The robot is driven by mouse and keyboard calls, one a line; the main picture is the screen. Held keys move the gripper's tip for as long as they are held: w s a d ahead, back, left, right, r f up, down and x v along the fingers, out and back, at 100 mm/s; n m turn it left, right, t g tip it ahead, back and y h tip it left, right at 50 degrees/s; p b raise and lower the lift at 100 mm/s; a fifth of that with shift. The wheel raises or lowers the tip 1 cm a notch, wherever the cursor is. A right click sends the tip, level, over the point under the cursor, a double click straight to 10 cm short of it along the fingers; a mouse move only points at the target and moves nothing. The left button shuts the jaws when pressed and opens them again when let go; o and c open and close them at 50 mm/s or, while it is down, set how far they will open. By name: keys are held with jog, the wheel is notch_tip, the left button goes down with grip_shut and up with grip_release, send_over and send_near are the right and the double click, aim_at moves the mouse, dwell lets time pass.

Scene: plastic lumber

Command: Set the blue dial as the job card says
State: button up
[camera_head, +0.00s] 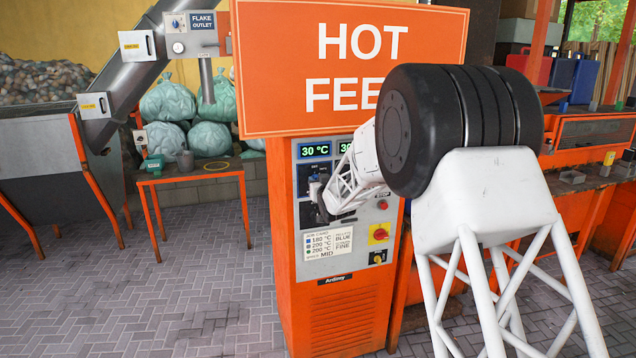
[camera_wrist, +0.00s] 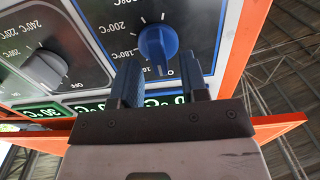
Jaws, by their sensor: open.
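The blue dial (camera_wrist: 158,45) is on a dark panel with a temperature scale; 180°C and 200°C marks show beside it, upside down in the wrist view. A short white line shows at its lower edge; I cannot tell whether it is the pointer or a scale mark. My gripper (camera_wrist: 162,72) is open, its fingers apart just short of the dial, one toward each side. In the head view my gripper (camera_head: 319,197) covers much of the dials.
A grey dial (camera_wrist: 45,68) is close beside the blue one. Green displays (camera_head: 314,150) read 30 °C. A red button (camera_head: 382,205) and a red-yellow switch (camera_head: 379,233) are to the right. The HOT FEED sign (camera_head: 350,65) overhangs the panel.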

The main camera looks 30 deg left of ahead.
jog(key=shift+w+a+r, duration=0.1)
jog(key=shift+w+a, duration=0.15)
grip_shut()
